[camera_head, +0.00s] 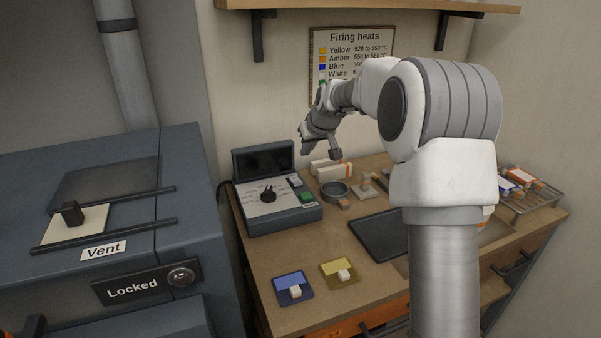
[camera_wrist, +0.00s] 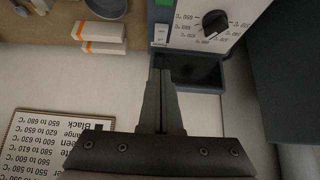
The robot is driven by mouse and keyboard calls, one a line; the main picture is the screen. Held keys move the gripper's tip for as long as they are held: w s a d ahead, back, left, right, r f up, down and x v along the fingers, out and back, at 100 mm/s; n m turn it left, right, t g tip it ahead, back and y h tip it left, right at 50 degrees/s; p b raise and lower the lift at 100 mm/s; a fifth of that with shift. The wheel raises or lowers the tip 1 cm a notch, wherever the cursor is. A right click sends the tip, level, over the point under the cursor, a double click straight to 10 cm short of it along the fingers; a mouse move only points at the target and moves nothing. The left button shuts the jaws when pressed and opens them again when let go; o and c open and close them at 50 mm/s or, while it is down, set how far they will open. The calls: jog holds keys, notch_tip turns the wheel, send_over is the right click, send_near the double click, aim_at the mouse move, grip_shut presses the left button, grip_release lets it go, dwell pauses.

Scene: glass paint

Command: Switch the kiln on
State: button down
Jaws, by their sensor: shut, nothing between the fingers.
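The kiln (camera_head: 190,160) is a large blue-grey body at the left, with a "Locked" sign and a "Vent" slide on top. My gripper (camera_head: 320,151) is above and behind the box's right side, shut and empty. In the wrist view, the gripper (camera_wrist: 161,75) points toward the box, with the dial (camera_wrist: 215,22) ahead to the right and part of the green switch (camera_wrist: 163,3) at the top edge. The switch's state cannot be read.
A blue glass tile (camera_head: 289,281) and a yellow one (camera_head: 336,264) lie at the bench front. A dark tray (camera_head: 378,234), a round bowl (camera_head: 334,189) and white blocks (camera_head: 331,170) are nearby. A wire rack (camera_head: 540,198) stands right. A heat chart (camera_head: 326,50) and shelf (camera_head: 370,5) are on the wall.

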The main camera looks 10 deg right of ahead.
jog(key=shift+w, duration=0.1)
jog(key=shift+f, duration=0.1)
send_over(296, 180)
jog(key=s, duration=0.2)
jog(key=f, duration=0.8)
jog(key=shift+s+d, duration=0.15)
jog(key=shift+d, duration=0.1)
notch_tip(296, 180, down, 2)
jog(key=shift+s+f, duration=0.15)
jog(key=shift+f, duration=0.75)
jog(key=shift+s, duration=0.1)
